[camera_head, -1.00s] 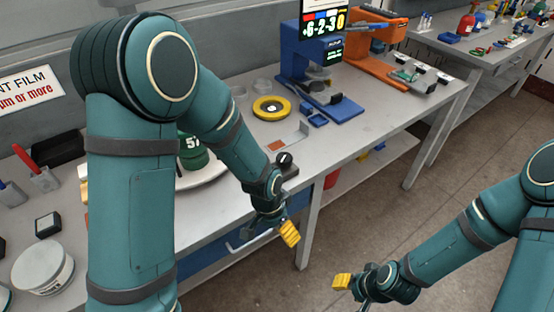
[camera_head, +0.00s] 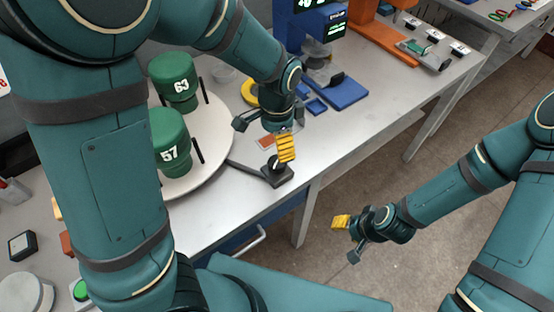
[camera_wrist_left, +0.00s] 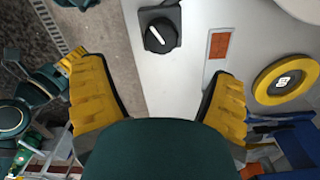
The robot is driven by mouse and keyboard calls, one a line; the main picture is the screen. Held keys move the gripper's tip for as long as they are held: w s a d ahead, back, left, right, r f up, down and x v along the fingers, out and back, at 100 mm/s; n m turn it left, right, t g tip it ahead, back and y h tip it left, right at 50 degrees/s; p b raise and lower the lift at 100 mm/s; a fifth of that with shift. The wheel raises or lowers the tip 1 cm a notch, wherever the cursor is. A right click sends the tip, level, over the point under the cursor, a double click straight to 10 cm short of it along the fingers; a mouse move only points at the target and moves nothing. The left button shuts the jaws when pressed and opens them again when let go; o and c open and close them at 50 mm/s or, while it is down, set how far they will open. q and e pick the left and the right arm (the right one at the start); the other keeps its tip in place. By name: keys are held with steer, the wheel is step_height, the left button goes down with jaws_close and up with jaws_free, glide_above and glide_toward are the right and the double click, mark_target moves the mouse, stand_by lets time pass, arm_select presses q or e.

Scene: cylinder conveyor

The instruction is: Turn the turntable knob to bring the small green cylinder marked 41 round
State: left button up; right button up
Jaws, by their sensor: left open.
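The turntable (camera_head: 222,140) is a white disc on the bench, partly hidden by my left arm. Green cylinders marked 63 (camera_head: 173,82) and 57 (camera_head: 170,145) stand on it; I see no cylinder marked 41. The black knob (camera_head: 274,164) sits on a dark base at the bench's front edge, right of the disc. In the left wrist view the knob (camera_wrist_left: 159,36), with a white pointer line, lies ahead of the fingers. My left gripper (camera_head: 264,136) is open and empty, just above and behind the knob. My right gripper (camera_head: 347,239) is open and empty over the floor.
A yellow ring (camera_wrist_left: 286,80) and a small orange-marked plate (camera_wrist_left: 219,47) lie near the knob. A blue device (camera_head: 345,92) and an orange one (camera_head: 385,38) stand farther right.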

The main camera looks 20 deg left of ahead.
mark_target(277, 161)
arm_select(q)
step_height(277, 161, down, 10)
steer(key=shift+w+b, duration=0.1)
steer(key=shift+b, duration=1)
steer(key=c, duration=1.3)
